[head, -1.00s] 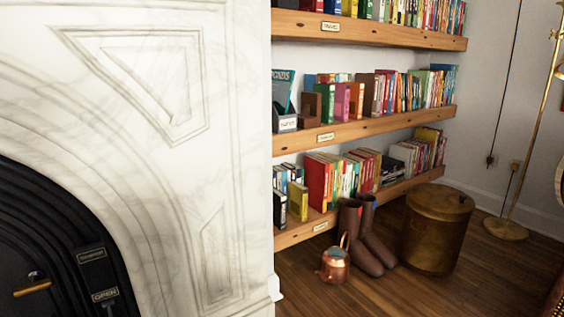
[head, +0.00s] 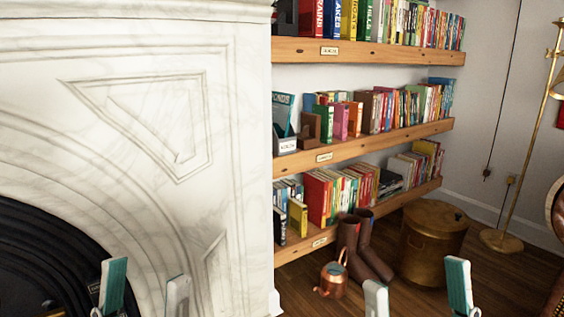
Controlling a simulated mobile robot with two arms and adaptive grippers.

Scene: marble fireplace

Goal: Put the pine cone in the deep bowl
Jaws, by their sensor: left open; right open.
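No pine cone and no deep bowl can be made out in the head view. My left gripper (head: 146,290) shows at the bottom left, in front of the marble fireplace (head: 150,130). Its two fingers stand apart with nothing between them. My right gripper (head: 418,290) shows at the bottom right, in front of the wooden floor. Its fingers are also apart and empty. Both grippers are cut off by the lower picture edge.
A copper watering can (head: 333,279), brown boots (head: 350,244) and a lidded brass bin (head: 433,242) stand on the floor below wooden bookshelves (head: 375,143). A brass floor lamp (head: 502,240) stands at the right. The fireplace's dark opening (head: 40,265) is at lower left.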

